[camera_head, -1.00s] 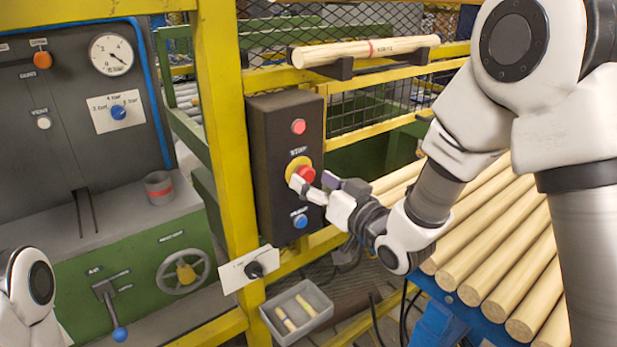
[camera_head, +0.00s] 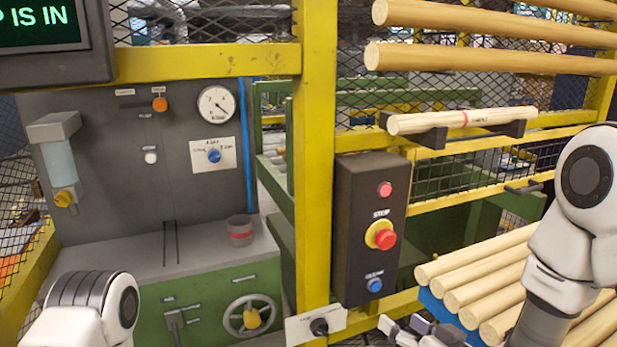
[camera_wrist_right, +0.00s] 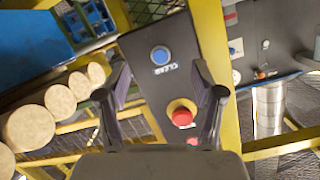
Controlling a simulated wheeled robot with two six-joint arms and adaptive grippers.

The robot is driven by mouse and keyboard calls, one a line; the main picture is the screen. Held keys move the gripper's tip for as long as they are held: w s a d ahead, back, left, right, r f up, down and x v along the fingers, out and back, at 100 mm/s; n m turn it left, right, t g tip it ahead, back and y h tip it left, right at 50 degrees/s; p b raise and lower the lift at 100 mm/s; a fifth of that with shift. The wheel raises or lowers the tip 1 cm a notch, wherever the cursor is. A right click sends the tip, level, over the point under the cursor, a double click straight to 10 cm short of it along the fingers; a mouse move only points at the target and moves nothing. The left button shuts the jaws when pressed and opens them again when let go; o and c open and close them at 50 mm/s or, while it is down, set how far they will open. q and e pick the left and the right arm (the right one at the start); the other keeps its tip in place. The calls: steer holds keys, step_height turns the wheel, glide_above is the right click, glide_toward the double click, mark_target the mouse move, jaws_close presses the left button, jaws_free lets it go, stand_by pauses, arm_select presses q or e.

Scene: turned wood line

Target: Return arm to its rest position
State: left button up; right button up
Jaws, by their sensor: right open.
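My right gripper (camera_head: 408,327) is low in the head view, below and right of the black control box (camera_head: 352,240), apart from it. In the right wrist view the same gripper (camera_wrist_right: 163,92) is open and empty, with the box beyond its two fingers. The box carries a red stop button (camera_head: 385,239) on a yellow collar, a smaller red button (camera_head: 384,189) above and a blue button (camera_head: 374,285) below. My right arm (camera_head: 575,230) comes in from the right. My left arm (camera_head: 92,312) shows at the lower left; its gripper is out of view.
A yellow post (camera_head: 313,160) stands left of the box. Wooden rods (camera_head: 480,280) lie on a blue rack at the right, under my right arm. A marked rod (camera_head: 461,121) rests on brackets above the box. A grey machine with a handwheel (camera_head: 251,316) stands at the left.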

steer(key=s+f+m+g+h, duration=0.1)
steer(key=s+f+g, duration=0.15)
steer(key=f, duration=0.55)
steer(key=s+f+g+h, duration=0.1)
steer(key=s+f+g, duration=0.15)
steer(key=f, duration=0.55)
steer(key=s+d+f+g+h, duration=0.1)
steer(key=s+d+f+g, duration=0.1)
steer(key=s+f+g, duration=0.2)
steer(key=s+d+f+g+h, duration=0.2)
steer(key=s+f+g, duration=0.3)
steer(key=s+f, duration=0.6)
steer(key=s+d, duration=0.1)
steer(key=s, duration=0.6)
steer(key=shift+s+d, duration=0.25)
steer(key=shift+d, duration=0.05)
steer(key=shift+w, duration=0.1)
